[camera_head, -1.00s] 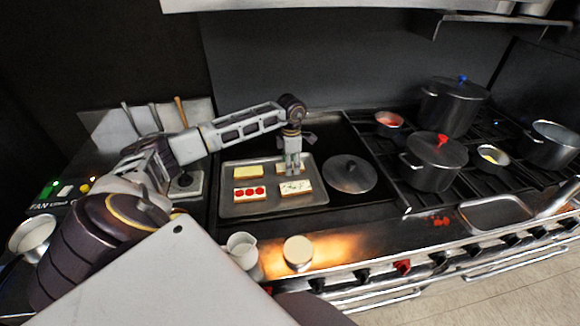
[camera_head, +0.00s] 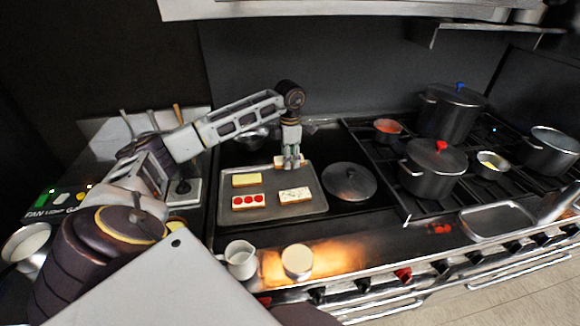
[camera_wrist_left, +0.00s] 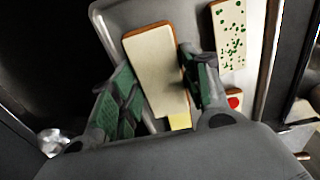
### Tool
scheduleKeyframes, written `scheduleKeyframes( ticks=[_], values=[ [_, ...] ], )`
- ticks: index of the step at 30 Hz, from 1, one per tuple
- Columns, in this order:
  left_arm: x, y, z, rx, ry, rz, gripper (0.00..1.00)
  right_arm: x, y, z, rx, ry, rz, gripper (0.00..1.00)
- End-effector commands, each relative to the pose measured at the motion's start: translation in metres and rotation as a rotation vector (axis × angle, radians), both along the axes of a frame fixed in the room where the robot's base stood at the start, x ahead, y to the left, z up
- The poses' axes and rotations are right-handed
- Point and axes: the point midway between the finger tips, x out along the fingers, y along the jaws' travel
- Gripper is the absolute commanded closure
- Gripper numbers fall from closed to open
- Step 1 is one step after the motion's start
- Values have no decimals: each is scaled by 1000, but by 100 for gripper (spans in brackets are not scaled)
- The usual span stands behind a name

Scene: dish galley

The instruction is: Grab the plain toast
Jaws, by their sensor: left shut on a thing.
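My left gripper (camera_head: 291,164) is shut on the plain toast (camera_head: 279,161) at the back edge of the metal tray (camera_head: 238,215). In the left wrist view the plain toast (camera_wrist_left: 154,68) is a pale, bare slice with a brown crust, between the green-padded fingers (camera_wrist_left: 158,90). It looks raised a little off the tray. Still on the tray are a toast with yellow topping (camera_head: 245,180), a toast with red slices (camera_head: 247,202) and a toast with green specks (camera_head: 295,195). My right gripper is not in view.
A dark lid (camera_head: 349,182) lies right of the tray. Several pots, including a red-knobbed one (camera_head: 433,168), stand on the burners at the right. A white jug (camera_head: 240,260) and a pale round-topped container (camera_head: 297,260) stand at the front edge.

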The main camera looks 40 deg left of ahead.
Motion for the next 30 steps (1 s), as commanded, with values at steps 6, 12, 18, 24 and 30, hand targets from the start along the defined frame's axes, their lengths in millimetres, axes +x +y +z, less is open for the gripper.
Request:
scheduleKeyframes(
  ticks=[6,12,18,24,30],
  values=[
    [0,0,24,0,-2,0,77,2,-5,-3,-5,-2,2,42],
    [0,0,34,0,-1,0,77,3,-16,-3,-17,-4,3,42],
    [0,0,35,-1,-1,0,77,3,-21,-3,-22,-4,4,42],
    [0,0,35,-1,-1,0,77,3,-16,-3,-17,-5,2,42],
    [0,0,35,0,0,0,77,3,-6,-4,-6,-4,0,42]
  ],
)
